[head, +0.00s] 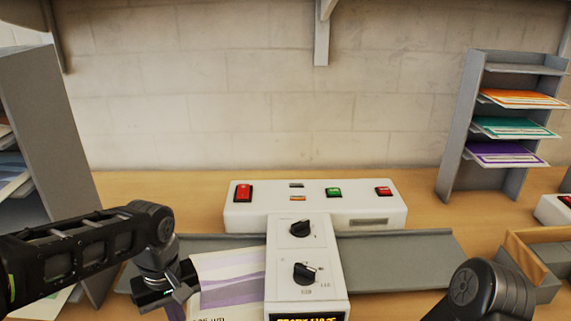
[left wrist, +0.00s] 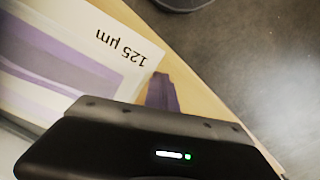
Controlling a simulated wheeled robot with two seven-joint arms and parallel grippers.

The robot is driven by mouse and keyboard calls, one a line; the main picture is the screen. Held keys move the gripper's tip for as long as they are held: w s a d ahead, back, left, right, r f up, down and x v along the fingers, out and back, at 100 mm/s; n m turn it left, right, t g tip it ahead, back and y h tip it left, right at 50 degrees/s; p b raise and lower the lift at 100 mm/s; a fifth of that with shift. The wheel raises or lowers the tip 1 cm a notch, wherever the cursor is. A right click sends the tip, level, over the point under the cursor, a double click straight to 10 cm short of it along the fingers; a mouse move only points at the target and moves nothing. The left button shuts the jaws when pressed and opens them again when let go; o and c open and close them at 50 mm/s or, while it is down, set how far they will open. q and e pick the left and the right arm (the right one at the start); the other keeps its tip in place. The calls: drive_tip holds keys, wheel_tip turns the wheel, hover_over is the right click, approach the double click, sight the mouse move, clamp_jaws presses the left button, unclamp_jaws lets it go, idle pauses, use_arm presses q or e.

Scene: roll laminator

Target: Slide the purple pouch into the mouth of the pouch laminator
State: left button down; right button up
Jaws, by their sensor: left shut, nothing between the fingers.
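A white pouch with pale purple bands (head: 228,277) lies on the grey feed tray, against the left side of the laminator's white control column. In the left wrist view this purple-banded pouch (left wrist: 70,58) fills the upper left and carries the print "125 µm". The pouch laminator (head: 316,204) stands at the middle of the bench; its mouth cannot be made out. My left gripper (head: 182,293) is shut and empty at the pouch's left edge. Whether it touches the pouch is unclear. My right arm shows at lower right, but its gripper is out of view.
A grey rack (head: 450,150) at right holds orange, teal and purple sheets. A grey shelf (head: 45,110) stands at left, close to my left arm. A wooden-edged bin (head: 533,262) sits at lower right. The bench (head: 150,200) is clear behind the left tray.

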use_arm(q)
drive_tip(key=shift+d, duration=0.95)
drive_tip(key=shift+a, duration=1.3)
wheel_tip(320, 180, up, 14)
drive_tip(key=p, duration=1)
drive_tip(key=shift+p, duration=0.35)
